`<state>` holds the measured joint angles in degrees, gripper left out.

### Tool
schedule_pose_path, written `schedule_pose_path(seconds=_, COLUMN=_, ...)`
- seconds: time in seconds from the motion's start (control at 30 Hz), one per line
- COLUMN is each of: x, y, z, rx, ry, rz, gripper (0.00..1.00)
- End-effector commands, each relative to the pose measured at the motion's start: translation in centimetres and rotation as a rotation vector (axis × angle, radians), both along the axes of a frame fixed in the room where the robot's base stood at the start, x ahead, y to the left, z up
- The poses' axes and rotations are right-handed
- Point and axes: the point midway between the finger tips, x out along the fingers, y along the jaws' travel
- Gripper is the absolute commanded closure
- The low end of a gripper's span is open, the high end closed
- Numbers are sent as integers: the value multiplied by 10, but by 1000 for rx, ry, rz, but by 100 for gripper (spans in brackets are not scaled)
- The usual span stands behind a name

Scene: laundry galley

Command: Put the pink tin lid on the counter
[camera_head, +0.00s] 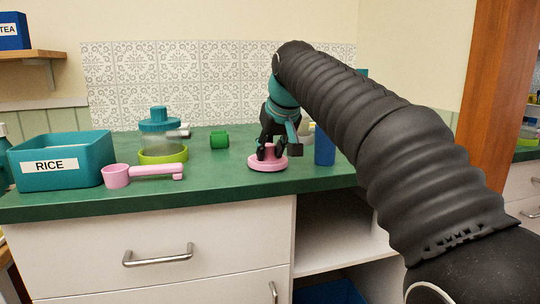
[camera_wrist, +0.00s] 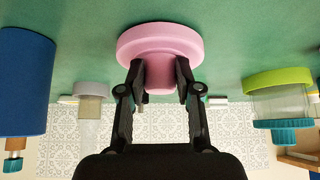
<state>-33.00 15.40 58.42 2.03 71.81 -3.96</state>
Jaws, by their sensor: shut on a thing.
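The pink tin lid (camera_head: 268,164) is a round disc with a raised knob, lying flat at the green counter surface (camera_head: 225,181). Whether it fully touches the counter I cannot tell. My gripper (camera_head: 269,153) is above it with its fingers pointing down, shut on the knob. In the wrist view, the lid (camera_wrist: 160,44) shows upside down at the top middle, with my gripper's fingers (camera_wrist: 160,75) on both sides of its knob.
A blue cylinder (camera_head: 325,149) stands close right of the lid. Left are a pink scoop (camera_head: 117,176), a teal RICE bin (camera_head: 85,151), a teal-topped jar (camera_head: 159,121) with a lime base and a green object (camera_head: 219,139). Counter between scoop and lid is clear.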

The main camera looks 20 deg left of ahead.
Motion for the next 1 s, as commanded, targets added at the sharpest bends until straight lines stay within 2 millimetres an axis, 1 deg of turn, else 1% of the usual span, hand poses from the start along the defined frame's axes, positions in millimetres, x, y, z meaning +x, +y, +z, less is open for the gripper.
schedule_pose_path(seconds=0.03, x=0, y=0, z=-3, rx=1, ry=-1, rz=0, gripper=100)
schedule_pose_path(seconds=0.37, x=0, y=0, z=-5, rx=0, ry=0, rz=-1, gripper=100)
schedule_pose_path(seconds=0.4, x=0, y=0, z=-5, rx=0, ry=0, rz=-1, gripper=64)
schedule_pose_path(seconds=0.5, x=0, y=0, z=-4, rx=0, ry=0, rz=-1, gripper=41)
schedule_pose_path(seconds=0.8, x=0, y=0, z=-4, rx=0, ry=0, rz=-1, gripper=41)
schedule_pose_path(seconds=0.93, x=-3, y=-2, z=4, rx=2, ry=-1, rz=-1, gripper=41)
schedule_pose_path(seconds=1.0, x=-7, y=-5, z=12, rx=2, ry=-1, rz=-1, gripper=41)
